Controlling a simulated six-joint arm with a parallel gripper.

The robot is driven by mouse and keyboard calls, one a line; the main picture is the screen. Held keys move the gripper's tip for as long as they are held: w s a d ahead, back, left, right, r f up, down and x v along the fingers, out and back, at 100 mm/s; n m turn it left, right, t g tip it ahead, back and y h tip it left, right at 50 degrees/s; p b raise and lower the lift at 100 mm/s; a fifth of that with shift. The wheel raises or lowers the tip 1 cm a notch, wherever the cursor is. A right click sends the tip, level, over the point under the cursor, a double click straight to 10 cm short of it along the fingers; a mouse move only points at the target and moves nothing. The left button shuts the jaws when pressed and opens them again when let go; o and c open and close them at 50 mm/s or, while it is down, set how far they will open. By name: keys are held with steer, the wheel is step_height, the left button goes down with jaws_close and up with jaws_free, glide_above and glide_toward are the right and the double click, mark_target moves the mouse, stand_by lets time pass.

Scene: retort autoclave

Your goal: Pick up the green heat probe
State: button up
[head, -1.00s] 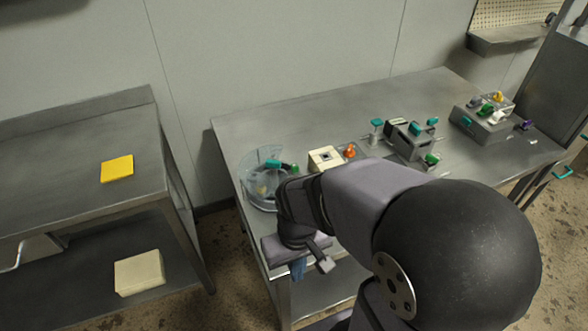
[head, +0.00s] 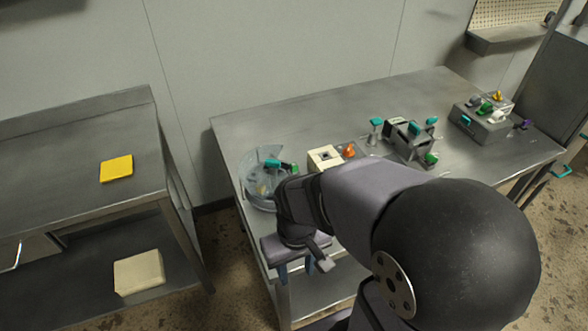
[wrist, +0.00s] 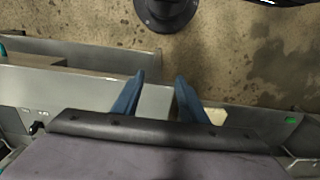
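Several green-tipped things show in the head view, and I cannot tell which is the heat probe. One green end (head: 294,168) is at the clear round tub (head: 250,190), partly behind my arm. Another green piece (head: 432,158) is by the grey holder in the middle of the bench. A third (head: 485,109) is on the grey block at the right. My gripper (head: 295,272) is at the bench's near left edge, below the tub in the picture. In the wrist view its blue fingers (wrist: 158,80) are apart with nothing between them.
The steel bench (head: 300,112) also carries a cream box (head: 325,157), an orange knob (head: 349,150) and teal-topped pieces (head: 376,124). A side table at the left holds a yellow pad (head: 117,168). The bench's back left is clear.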

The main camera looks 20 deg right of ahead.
steer(key=t+p, duration=0.3)
steer(key=t, duration=0.2)
glide_toward(294, 165)
steer(key=f, duration=0.1)
steer(key=shift+w+f+g+p, duration=0.3)
steer(key=shift+w+f+p, duration=0.35)
steer(key=shift+f, duration=0.4)
steer(key=shift+w+f, duration=0.1)
steer(key=shift+w+p+x, duration=0.2)
steer(key=shift+p+x, duration=1)
steer(key=shift+x, duration=1.2)
jaws_close()
